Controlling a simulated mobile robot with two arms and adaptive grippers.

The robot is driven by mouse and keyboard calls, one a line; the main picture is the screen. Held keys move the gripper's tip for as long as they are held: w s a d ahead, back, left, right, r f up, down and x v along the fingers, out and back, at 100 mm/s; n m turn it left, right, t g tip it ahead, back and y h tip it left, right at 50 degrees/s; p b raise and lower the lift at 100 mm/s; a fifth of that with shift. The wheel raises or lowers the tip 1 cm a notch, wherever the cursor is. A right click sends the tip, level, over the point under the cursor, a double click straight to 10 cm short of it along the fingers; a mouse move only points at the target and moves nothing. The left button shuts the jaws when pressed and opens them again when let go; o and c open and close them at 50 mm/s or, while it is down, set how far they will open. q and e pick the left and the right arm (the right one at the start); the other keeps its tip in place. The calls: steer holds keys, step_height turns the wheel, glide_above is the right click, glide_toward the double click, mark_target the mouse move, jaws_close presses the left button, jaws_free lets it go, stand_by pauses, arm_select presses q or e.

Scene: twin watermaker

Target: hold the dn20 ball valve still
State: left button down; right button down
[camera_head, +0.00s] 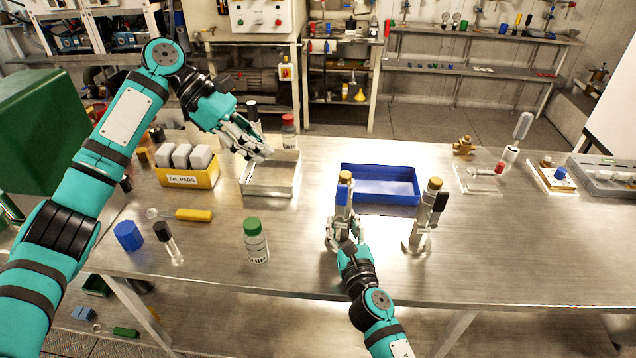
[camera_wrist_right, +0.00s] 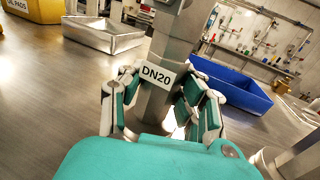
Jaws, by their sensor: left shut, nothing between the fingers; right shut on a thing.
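The DN20 ball valve (camera_head: 343,203) stands upright on the steel bench, with a brass-coloured top and a blue handle. My right gripper (camera_head: 345,240) is shut on its lower body. In the right wrist view the grey valve body (camera_wrist_right: 155,105) stands between the fingers of my right gripper (camera_wrist_right: 162,108), just below its white DN20 label (camera_wrist_right: 157,76). The top of the valve is cut off there. My left gripper (camera_head: 262,152) is shut and empty, over the back of the silver tray (camera_head: 268,188), apart from the valve.
A similar valve with a black handle (camera_head: 424,220) stands close on the right. A blue tray (camera_head: 381,192) lies behind both. A green-capped bottle (camera_head: 256,243) stands to the left. A yellow pad box (camera_head: 187,178) sits farther left. The bench front right is clear.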

arm_select(q)
glide_toward(341, 204)
steer(key=shift+a+f+x, duration=0.25)
steer(key=shift+f+x, duration=0.05)
steer(key=shift+x, duration=1.8)
steer(key=shift+w, duration=0.5)
